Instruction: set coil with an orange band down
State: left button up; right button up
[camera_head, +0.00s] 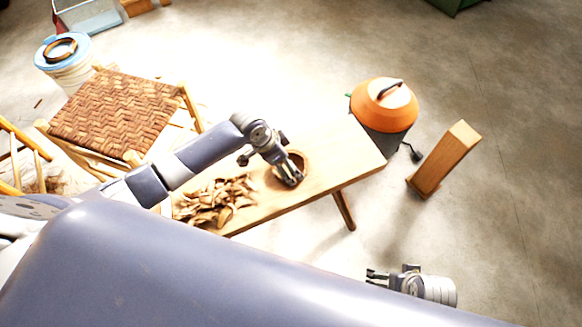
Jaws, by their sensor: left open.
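A brown coil (303,160) lies on the wooden bench (345,150), near the middle of its top. My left gripper (289,178) is over the coil's near side, fingers pointing down, and is open. The gripper hides part of the coil, and I cannot tell whether they touch. No orange band can be made out on it at this size. Another dark brown coil (60,49) lies on the blue lid of a white bucket (70,75) at the upper left. My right gripper (370,276) is empty at the lower right, away from the bench, with its fingers apart.
Curled bark strips (215,200) are heaped on the bench's near left part. A woven-seat stool (115,110) stands left of the bench. An orange-topped vacuum (384,105) and an upright wooden block (445,158) stand beyond its right end. The floor at right is clear.

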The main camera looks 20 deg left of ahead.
pick_arm(q)
jog(key=shift+x, duration=1.05)
pick_arm(e)
jog(key=shift+r, duration=1.35)
pick_arm(q)
jog(key=c, duration=0.8)
jog(key=shift+c, duration=0.2)
jog(key=shift+r, duration=0.1)
